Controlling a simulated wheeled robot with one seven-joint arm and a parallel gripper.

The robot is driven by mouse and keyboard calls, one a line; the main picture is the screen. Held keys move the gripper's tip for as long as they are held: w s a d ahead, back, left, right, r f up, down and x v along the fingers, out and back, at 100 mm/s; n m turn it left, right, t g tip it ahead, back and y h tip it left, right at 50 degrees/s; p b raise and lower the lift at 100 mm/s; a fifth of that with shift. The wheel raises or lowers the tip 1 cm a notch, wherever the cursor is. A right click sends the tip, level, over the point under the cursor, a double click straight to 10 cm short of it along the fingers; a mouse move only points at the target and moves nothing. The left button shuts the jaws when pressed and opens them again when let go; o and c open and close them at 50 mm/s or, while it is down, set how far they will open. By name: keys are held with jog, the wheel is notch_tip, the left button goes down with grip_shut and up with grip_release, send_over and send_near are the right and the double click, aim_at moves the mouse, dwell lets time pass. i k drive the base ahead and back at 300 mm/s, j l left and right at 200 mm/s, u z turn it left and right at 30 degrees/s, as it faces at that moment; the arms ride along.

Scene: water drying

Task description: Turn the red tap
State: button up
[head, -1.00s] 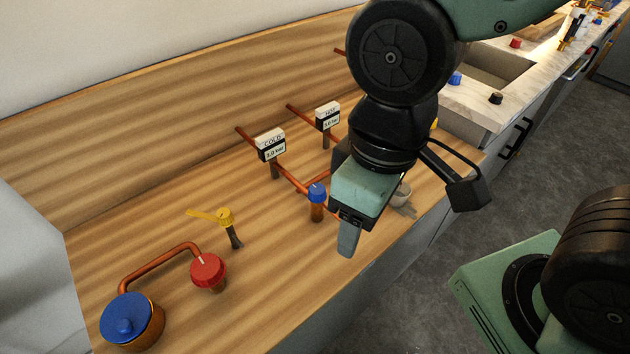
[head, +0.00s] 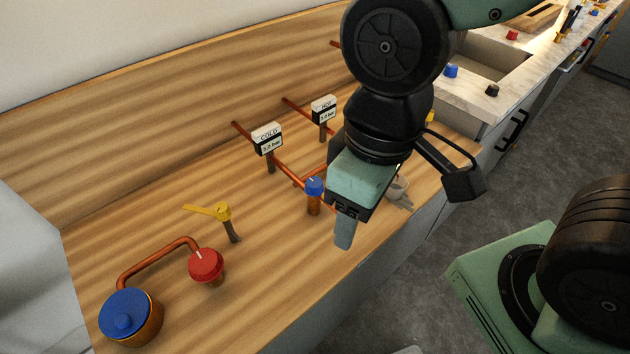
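The red tap (head: 206,265) is a round red knob with a pale mark on its top. It stands at the front left of the wooden counter, at the end of a curved copper pipe (head: 158,257). My gripper (head: 345,232) hangs above the counter near its front edge, well to the right of the red tap and apart from it. One grey fingertip shows below the green gripper body. The other finger is not clearly seen, so I cannot tell the opening.
A blue-lidded copper pot (head: 131,318) joins the pipe's other end. A yellow lever valve (head: 222,212) stands behind the red tap. A blue tap (head: 314,188) stands close left of my gripper. Gauges marked COLD (head: 267,140) and HOT (head: 323,109) stand farther back. A sink (head: 488,65) is at upper right.

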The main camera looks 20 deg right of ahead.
aim_at(513, 34)
jog(key=z, duration=0.4)
jog(key=l+u, duration=0.1)
jog(key=l, duration=0.9)
jog(key=i+l+u, duration=0.2)
jog(key=l+u, duration=0.2)
jog(key=l, duration=1.05)
jog(key=l+u, duration=0.35)
jog(key=l, duration=1.15)
jog(key=i+l+u, duration=0.2)
jog(key=l+u, duration=0.2)
jog(key=l, duration=1.05)
jog(key=l+u, duration=0.35)
jog(key=l, duration=1.45)
jog(key=i+l+u, duration=0.1)
jog(key=l, duration=0.35)
